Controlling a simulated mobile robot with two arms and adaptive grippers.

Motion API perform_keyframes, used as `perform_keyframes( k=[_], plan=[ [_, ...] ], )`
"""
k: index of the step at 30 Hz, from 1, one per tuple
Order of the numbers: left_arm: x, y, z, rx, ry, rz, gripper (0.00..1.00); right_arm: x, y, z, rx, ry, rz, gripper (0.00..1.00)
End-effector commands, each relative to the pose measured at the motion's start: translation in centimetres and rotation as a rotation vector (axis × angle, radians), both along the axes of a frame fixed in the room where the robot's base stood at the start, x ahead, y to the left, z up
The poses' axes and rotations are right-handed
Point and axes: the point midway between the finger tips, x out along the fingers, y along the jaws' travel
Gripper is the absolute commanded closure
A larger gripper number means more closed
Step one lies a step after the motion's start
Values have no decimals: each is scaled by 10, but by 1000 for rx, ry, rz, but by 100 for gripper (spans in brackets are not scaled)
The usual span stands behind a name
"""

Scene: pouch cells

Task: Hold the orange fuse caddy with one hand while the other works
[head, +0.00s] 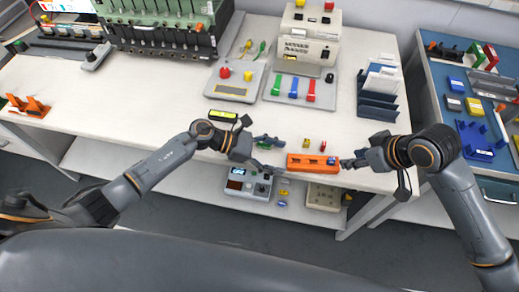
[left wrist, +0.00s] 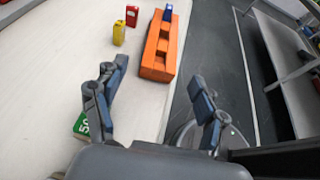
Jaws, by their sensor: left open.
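The orange fuse caddy (head: 313,164) lies at the front edge of the white table, with a blue fuse (head: 331,160) at its right end. It also shows in the left wrist view (left wrist: 158,55), ahead of the fingers. A red fuse (head: 323,145) and a yellow fuse (head: 307,143) stand on the table just behind it. My left gripper (head: 273,156) is open and empty, with its fingers just left of the caddy's left end. My right gripper (head: 349,163) is at the caddy's right end; whether its fingers grip it is unclear.
Behind are panels with coloured switches (head: 291,89) and a knob panel (head: 235,80). A dark rack (head: 378,103) stands right. A lower shelf holds a meter box (head: 248,184). A blue table (head: 455,75) is at far right. The table's left middle is clear.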

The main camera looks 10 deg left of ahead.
Motion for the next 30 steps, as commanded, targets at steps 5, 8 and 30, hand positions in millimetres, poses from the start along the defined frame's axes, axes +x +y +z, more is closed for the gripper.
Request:
perform_keyframes(
  k=[5,8,30],
  plan=[
    [5,-28,-11,-1,0,1,28,0,0,0,0,0,0,62],
    [7,-38,-16,-1,1,2,28,0,0,0,0,0,0,62],
    [9,-48,-21,1,0,2,85,0,0,0,0,0,0,62]
  ],
)
